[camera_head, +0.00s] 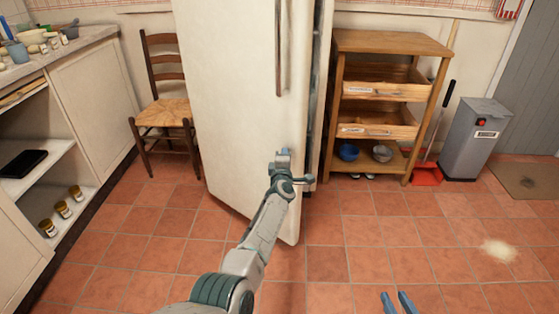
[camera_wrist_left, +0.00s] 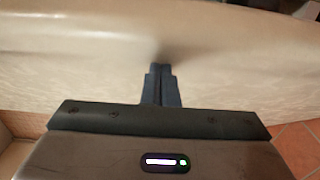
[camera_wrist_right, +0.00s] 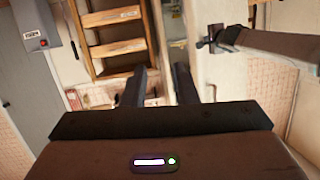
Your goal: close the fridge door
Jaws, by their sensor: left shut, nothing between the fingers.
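The cream fridge door (camera_head: 235,90) stands ajar, with a narrow dark gap along its right edge and the fridge body (camera_head: 325,60) behind it. Its long vertical handle (camera_head: 278,45) is near that edge. My left gripper (camera_head: 283,155) is at the door's outer face, low and below the handle. In the left wrist view its fingers (camera_wrist_left: 161,72) are shut and empty, with their tips at the door surface (camera_wrist_left: 80,60); they look to be touching it. My right gripper (camera_head: 397,300) is low at the front, away from the door. In the right wrist view its fingers (camera_wrist_right: 157,78) are apart and empty.
A wooden shelf unit (camera_head: 390,42) stands right of the fridge, with a grey bin (camera_head: 470,145) beyond it. A chair (camera_head: 165,110) stands left of the door, beside a counter (camera_head: 80,95). The tiled floor (camera_head: 375,235) in front is clear apart from a pale spill (camera_head: 498,250).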

